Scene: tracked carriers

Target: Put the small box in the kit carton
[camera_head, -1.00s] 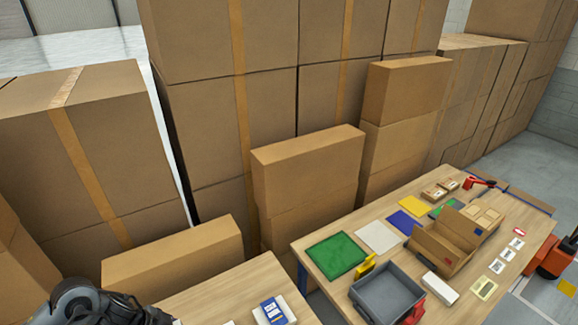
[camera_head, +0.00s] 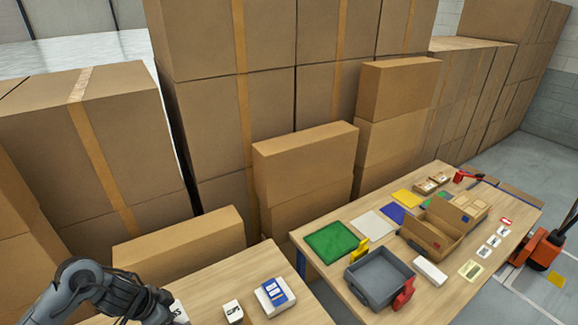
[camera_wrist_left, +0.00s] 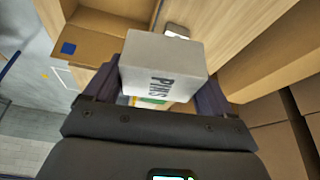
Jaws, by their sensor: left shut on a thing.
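My left gripper (camera_wrist_left: 155,92) is shut on a small whitish box (camera_wrist_left: 165,65) marked "PINS", held between its two fingers. In the head view, my left gripper (camera_head: 165,309) is at the bottom left, over the near table, with part of the box (camera_head: 180,313) showing beside it. An open brown carton (camera_head: 430,238) with raised flaps stands on the far table at the right, well away from the gripper. The left wrist view shows an open brown carton (camera_wrist_left: 92,42) with a blue square behind the held box; I cannot tell if it is the same one. My right gripper is not in view.
The near table (camera_head: 225,278) holds a white box (camera_head: 232,312) with dark lettering and a blue-labelled white box (camera_head: 272,296). The far table also holds a grey tray (camera_head: 378,278), a white block (camera_head: 430,271) and coloured mats. Large cartons (camera_head: 305,165) stand behind both tables.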

